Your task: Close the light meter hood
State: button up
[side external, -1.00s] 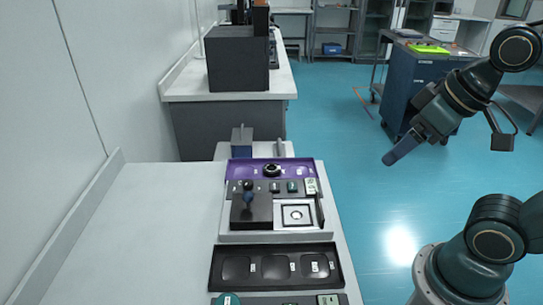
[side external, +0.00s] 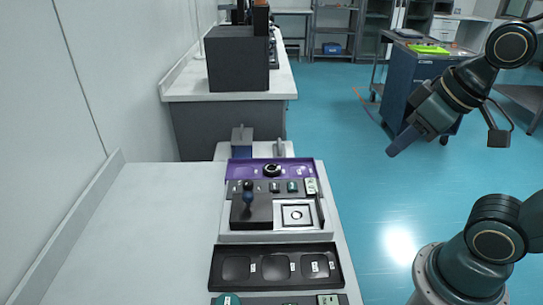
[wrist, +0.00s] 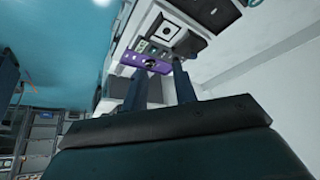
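A thin dark upright piece (side external: 320,213) stands at the plate's right edge. I cannot tell for certain which part is the hood. My gripper (side external: 393,150) is in the air right of the bench, apart from the instrument. In the wrist view my gripper (wrist: 160,72) has its fingers apart and empty.
A dark tray (side external: 217,268) with several compartments lies in front of the instrument. A blue-grey block (side external: 242,140) stands behind it. The bench's left part (side external: 150,235) is bare. A dark cabinet (side external: 415,90) stands on the floor beyond my gripper.

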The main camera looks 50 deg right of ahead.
jog(key=shift+w+a+r, duration=0.1)
jog(key=shift+w+r, duration=0.05)
jog(key=shift+w, duration=0.3)
jog(key=c, duration=0.3)
jog(key=shift+n+g+y, duration=0.3)
jog(key=shift+n, duration=0.6)
jog(key=w, duration=0.2)
jog(key=w+a, duration=0.1)
jog(key=w, duration=0.2)
jog(key=w+a+r, duration=0.1)
jog(key=w, duration=0.2)
grip_shut()
jog(key=w+a+f+n, duration=0.1)
jog(key=w+a+f, duration=0.2)
jog(key=w, duration=0.4)
jog(key=w+a+f+n+g+y, duration=0.1)
jog(key=w+a+f+n, duration=0.1)
jog(key=w+f, duration=0.3)
jog(key=w+a+f+n, duration=0.1)
jog(key=w+a+f, duration=0.3)
jog(key=w, duration=0.5)
jog(key=shift+w+a+f+n+g+y, duration=0.15)
jog(key=shift+w+a+n+g+y, duration=0.2)
jog(key=shift+a, duration=0.25)
